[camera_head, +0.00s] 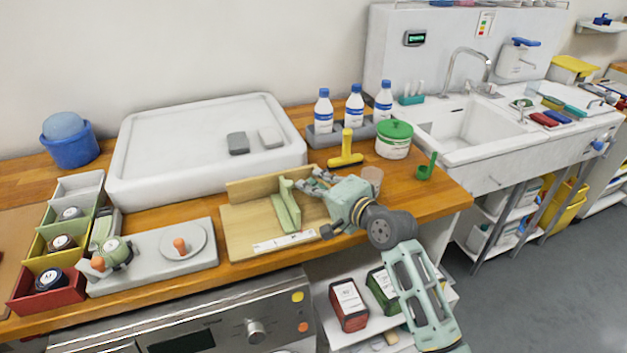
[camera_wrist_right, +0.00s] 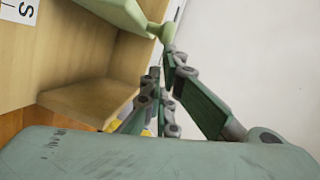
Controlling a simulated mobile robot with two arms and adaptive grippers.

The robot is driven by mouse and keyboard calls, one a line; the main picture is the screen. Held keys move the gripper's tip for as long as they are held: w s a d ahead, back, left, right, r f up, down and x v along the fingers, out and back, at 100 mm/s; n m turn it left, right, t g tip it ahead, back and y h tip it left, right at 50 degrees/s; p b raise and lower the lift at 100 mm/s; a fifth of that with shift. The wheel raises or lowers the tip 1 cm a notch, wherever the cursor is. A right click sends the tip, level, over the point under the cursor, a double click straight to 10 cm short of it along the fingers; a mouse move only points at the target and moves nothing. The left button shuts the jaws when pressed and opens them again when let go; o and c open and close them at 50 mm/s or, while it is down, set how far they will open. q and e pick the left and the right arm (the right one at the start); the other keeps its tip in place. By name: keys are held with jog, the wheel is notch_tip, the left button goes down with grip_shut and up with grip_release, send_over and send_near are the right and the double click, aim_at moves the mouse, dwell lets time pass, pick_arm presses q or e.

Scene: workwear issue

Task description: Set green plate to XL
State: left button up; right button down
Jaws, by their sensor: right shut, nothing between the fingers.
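The green plate (camera_head: 286,210) stands upright on a light wooden board (camera_head: 243,223), roughly midway along it. A white label strip (camera_head: 284,242) runs along the board's front edge; its marks are too small to read in the head view. My right gripper (camera_head: 306,184) is just right of the plate, at its upper rear end, shut and empty. In the wrist view, the plate (camera_wrist_right: 118,12) and its small green knob (camera_wrist_right: 162,31) are close to the fingertips (camera_wrist_right: 170,58); whether they touch I cannot tell. A label (camera_wrist_right: 20,10) there shows an S. My left gripper is not in view.
A yellow T-shaped tool (camera_head: 346,150), a green-lidded tub (camera_head: 394,140) and a green scoop (camera_head: 427,168) stand behind and right of the board. A white tray (camera_head: 140,160) lies behind it. A grey plate with a press (camera_head: 195,262) is left.

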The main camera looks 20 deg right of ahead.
dwell(0.3)
jog(key=a+p, duration=0.1)
jog(key=a, duration=0.1)
jog(key=a+p, duration=0.3)
jog(key=a, duration=0.1)
jog(key=shift+s+a+r+p, duration=0.1)
jog(key=shift+r+p, duration=0.2)
jog(key=a, duration=0.1)
jog(key=a+p, duration=0.1)
jog(key=a, duration=0.3)
jog(key=shift+f+p, duration=0.3)
jog(key=shift+f, duration=0.05)
